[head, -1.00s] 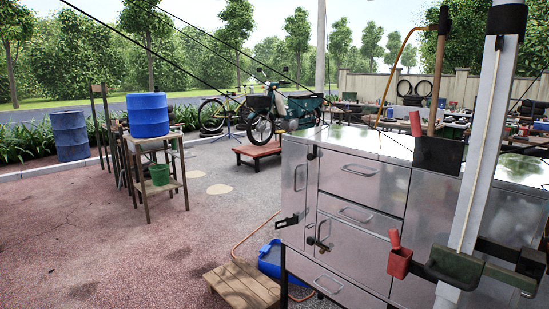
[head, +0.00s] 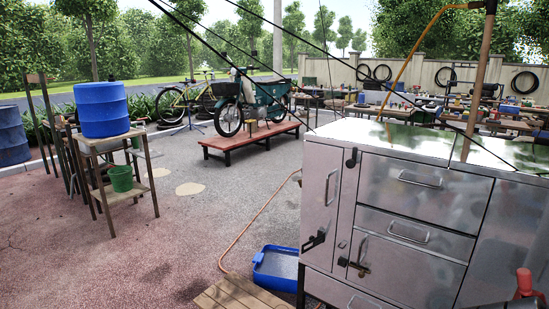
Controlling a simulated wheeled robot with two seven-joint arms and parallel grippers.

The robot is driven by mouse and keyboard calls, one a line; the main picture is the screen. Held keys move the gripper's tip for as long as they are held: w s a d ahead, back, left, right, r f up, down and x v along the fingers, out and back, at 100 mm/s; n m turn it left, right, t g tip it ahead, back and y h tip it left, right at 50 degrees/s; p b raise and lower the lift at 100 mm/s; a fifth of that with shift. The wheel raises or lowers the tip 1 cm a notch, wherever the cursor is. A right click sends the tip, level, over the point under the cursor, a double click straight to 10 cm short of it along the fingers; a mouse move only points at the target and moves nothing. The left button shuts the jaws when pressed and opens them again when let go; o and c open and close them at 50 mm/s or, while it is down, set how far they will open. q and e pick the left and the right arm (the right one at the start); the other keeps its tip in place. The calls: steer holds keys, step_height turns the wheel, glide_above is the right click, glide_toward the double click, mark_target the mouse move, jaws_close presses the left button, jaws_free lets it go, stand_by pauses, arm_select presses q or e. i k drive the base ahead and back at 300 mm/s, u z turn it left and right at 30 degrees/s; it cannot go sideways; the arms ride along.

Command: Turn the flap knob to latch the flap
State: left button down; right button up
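The metal compressor cart (head: 330,160) stands at the right of the head view, its front facing me at an angle. A plain panel that looks like the flap (head: 415,275) is low on the front, under the drawers, and looks about flush. A separate dark latch (head: 313,242) is on the narrow door to the left. Neither of my grippers is in view.
A blue tub (head: 276,268) and a wooden pallet (head: 235,294) lie on the ground left of the cart, with a hose beside them. A red handle (head: 524,283) shows at lower right. Open paving is at left, before a wooden stand with a blue barrel (head: 102,109).

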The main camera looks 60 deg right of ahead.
mark_target(351, 163)
steer(key=z, duration=0.45)
steer(key=i, duration=1.15)
steer(key=z, duration=1)
